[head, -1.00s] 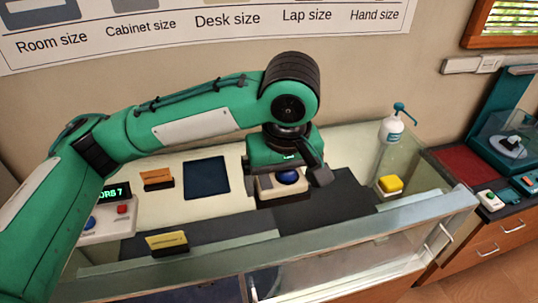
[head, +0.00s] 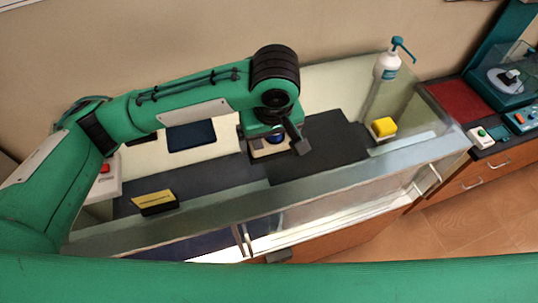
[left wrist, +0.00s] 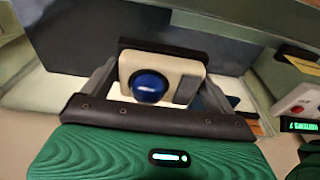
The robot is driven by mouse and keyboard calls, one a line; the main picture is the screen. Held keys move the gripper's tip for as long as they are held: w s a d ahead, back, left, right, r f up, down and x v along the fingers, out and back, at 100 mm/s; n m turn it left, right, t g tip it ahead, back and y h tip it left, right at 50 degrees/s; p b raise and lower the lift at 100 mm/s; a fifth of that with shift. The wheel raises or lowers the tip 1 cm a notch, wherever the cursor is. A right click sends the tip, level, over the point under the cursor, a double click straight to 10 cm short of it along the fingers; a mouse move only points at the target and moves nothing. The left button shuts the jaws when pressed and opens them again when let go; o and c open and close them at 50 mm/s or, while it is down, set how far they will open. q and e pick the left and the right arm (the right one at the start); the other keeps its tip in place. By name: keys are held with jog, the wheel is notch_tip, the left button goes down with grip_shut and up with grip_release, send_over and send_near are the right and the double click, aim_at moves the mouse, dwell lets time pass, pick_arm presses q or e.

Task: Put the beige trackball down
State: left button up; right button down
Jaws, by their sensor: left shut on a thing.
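The beige trackball (head: 256,153) with its blue ball shows under my left gripper (head: 272,149) in the head view. My left gripper is shut on it. In the left wrist view the trackball's beige body (left wrist: 187,69) and blue ball (left wrist: 150,86) sit between the two fingers. The trackball is over the glass-topped counter, by the dark mat (head: 335,150). Whether its base touches the surface is hidden. My right gripper is out of view.
A dark blue pad (head: 191,137) lies left of the trackball, and a yellow card in a black holder (head: 155,201) stands at the front left. The dark mat has bare room.

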aim_at(271, 144)
pick_arm(q)
notch_tip(271, 144, down, 8)
jog(key=shift+f+p, duration=0.15)
jog(key=shift+p, duration=0.65)
jog(key=shift+f, duration=0.15)
jog(key=o, duration=0.8)
jog(key=shift+s+r, duration=0.1)
jog(key=shift+r, duration=0.2)
jog(key=r+b, duration=0.1)
jog(key=r, duration=0.2)
jog(key=s+r, duration=0.1)
jog(key=r, duration=0.2)
jog(key=r+b, duration=0.1)
jog(key=r, duration=0.3)
jog(key=shift+s+d+b, duration=0.15)
jog(key=shift+d+b, duration=0.15)
jog(key=shift+b, duration=0.05)
jog(key=shift+s+r, duration=0.15)
jog(key=shift+r, duration=0.65)
jog(key=shift+s+f, duration=0.1)
